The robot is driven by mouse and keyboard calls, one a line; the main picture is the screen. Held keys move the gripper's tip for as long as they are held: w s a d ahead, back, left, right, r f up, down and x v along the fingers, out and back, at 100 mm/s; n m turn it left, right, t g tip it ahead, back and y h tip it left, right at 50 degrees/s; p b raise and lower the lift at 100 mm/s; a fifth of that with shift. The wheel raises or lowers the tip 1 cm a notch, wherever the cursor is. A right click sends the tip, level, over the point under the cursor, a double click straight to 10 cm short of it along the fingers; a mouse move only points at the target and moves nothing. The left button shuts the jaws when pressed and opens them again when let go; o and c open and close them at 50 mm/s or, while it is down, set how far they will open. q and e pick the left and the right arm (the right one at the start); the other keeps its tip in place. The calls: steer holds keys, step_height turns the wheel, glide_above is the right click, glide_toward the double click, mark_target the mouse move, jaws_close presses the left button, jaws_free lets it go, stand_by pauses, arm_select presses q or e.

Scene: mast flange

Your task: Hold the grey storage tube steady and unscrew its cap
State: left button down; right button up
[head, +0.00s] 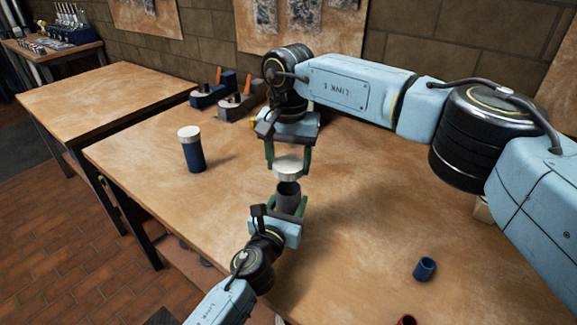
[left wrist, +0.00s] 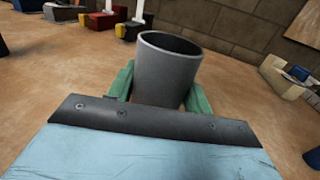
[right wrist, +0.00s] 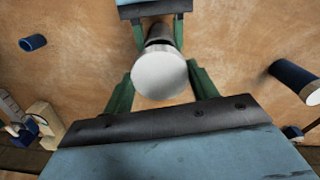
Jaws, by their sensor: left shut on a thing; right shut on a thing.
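The grey storage tube (head: 288,197) stands upright above the table, with my left gripper (head: 289,208) shut around its body. In the left wrist view the tube (left wrist: 167,70) shows an open, dark mouth with no cap on it. The white cap (head: 288,166) is apart from the tube, just above its mouth in the head view. My right gripper (head: 288,158) comes from above and is shut on the cap. In the right wrist view the cap (right wrist: 160,74) sits between the green fingers and hides part of the tube (right wrist: 159,35).
A blue tube with a white cap (head: 192,150) stands on the wooden table (head: 370,215) to the left. A small blue cup (head: 425,269) lies at the right front, near a red one (head: 407,320). Blue and grey tools (head: 240,105) stand at the back.

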arm_select(q)
steer(key=c, duration=0.6)
jaws_free()
steer(key=shift+o, duration=0.2)
